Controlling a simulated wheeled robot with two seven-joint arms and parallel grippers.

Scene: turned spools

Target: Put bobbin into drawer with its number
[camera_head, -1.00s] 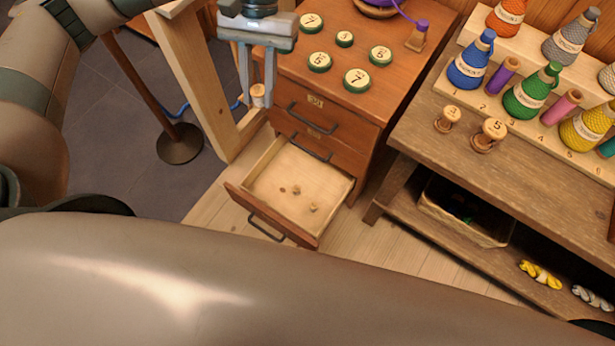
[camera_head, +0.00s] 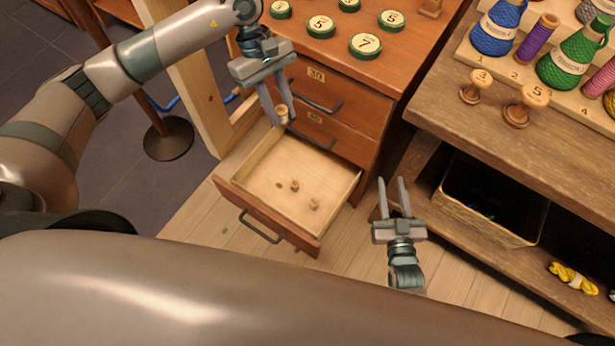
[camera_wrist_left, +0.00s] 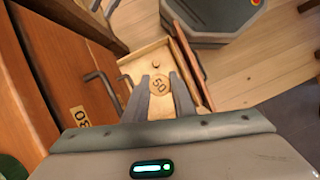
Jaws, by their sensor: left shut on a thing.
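My left gripper (camera_head: 283,119) is shut on a small wooden bobbin (camera_head: 281,110) and holds it above the back of the open drawer (camera_head: 258,160). In the left wrist view the bobbin (camera_wrist_left: 159,85) sits between the fingertips, and its round end seems to read 50. The open drawer is the lowest visible one in the wooden cabinet (camera_head: 375,100); its front label cannot be read. Two small bobbins (camera_head: 294,185) (camera_head: 314,203) are inside it. The closed drawers above have labels that read 30 (camera_head: 316,74) and apparently 40 (camera_head: 315,117). My right gripper (camera_head: 395,182) is open and empty, right of the drawer.
Green discs with numbers, such as a 7 (camera_head: 366,45), lie on the cabinet top. A workbench (camera_head: 450,118) on the right carries yarn cones and two wooden pegs marked 3 (camera_head: 475,87) and 5 (camera_head: 525,105). A wooden post (camera_head: 195,90) stands left of the cabinet.

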